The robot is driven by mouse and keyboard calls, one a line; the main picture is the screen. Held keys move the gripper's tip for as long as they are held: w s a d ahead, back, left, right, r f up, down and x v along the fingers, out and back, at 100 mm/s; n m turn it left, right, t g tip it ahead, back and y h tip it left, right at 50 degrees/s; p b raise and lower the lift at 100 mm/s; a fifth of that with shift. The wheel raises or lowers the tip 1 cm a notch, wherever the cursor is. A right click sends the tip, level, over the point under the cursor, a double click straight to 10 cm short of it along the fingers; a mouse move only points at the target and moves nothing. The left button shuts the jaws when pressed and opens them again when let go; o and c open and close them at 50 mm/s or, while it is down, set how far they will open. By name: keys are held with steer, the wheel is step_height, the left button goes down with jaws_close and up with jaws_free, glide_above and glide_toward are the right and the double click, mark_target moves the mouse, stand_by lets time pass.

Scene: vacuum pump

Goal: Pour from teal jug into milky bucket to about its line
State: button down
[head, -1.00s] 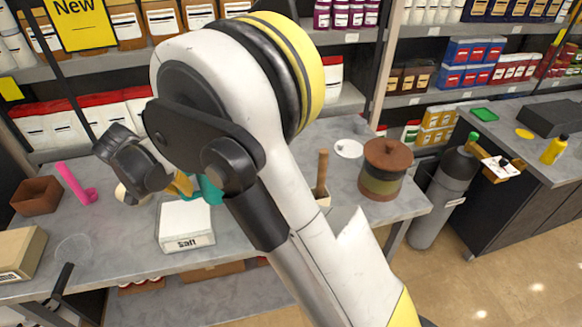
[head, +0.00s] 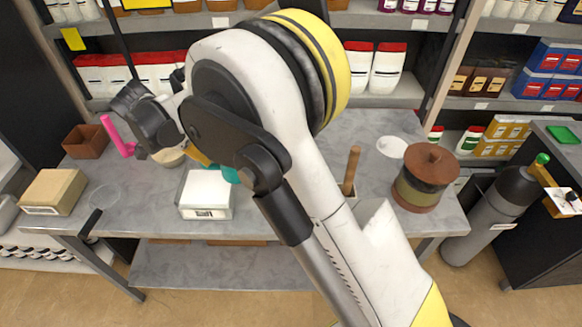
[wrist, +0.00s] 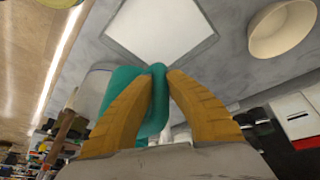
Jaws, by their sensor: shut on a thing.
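The teal jug (wrist: 120,88) is between my gripper's yellow fingers in the wrist view, where my gripper (wrist: 163,80) is shut on its handle. In the head view only a small teal piece of the jug (head: 231,174) shows past my arm, behind the white box. My gripper (head: 205,160) is mostly hidden there. A pale, see-through vessel (wrist: 97,76) shows just beside the jug in the wrist view, partly covered by it; it may be the milky bucket. I cannot see its line or level, or tell the jug's tilt or whether anything pours.
A white box (head: 207,190) and a cream bowl (head: 169,156) stand close to my gripper. A lidded jar (head: 424,180) stands right.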

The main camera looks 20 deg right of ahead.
steer(key=shift+d+r+y+p, duration=0.35)
steer(key=shift+r+y+p, duration=0.15)
steer(key=shift+y+p, duration=0.1)
steer(key=shift+s+d+r+m+t+y+p, duration=0.15)
steer(key=shift+d+r+t+y+p, duration=0.1)
steer(key=shift+d+r+y+p, duration=0.25)
steer(key=shift+s+d+r+m+t+y+p, duration=0.15)
steer(key=shift+d+t+y, duration=0.1)
steer(key=shift+y, duration=0.35)
steer(key=shift+s+d+r+t+y+p, duration=0.15)
steer(key=shift+d+r+y+p, duration=0.1)
steer(key=shift+d+y, duration=0.3)
steer(key=shift+s+d+r+t+y+p, duration=0.1)
steer(key=shift+s+d+r+t+y, duration=0.15)
steer(key=shift+d+y, duration=0.3)
steer(key=shift+s+d+r+t+y+p, duration=0.1)
steer(key=shift+d+r+y+p, duration=0.25)
steer(key=shift+d, duration=0.3)
steer(key=shift+d+r+m+y+p, duration=0.2)
steer(key=shift+r+y+p, duration=0.05)
steer(key=shift+r+y, duration=0.2)
steer(key=shift+d+r+m+y+p, duration=0.2)
steer(key=shift+r+y, duration=0.1)
steer(key=shift+r, duration=0.15)
steer(key=shift+s+d+r+t+y, duration=0.1)
steer(key=shift+s+d+t+y, duration=0.1)
steer(key=shift+t+y, duration=0.15)
steer(key=shift+w+a, duration=0.1)
steer(key=shift+d+r, duration=0.1)
steer(key=shift+d, duration=0.1)
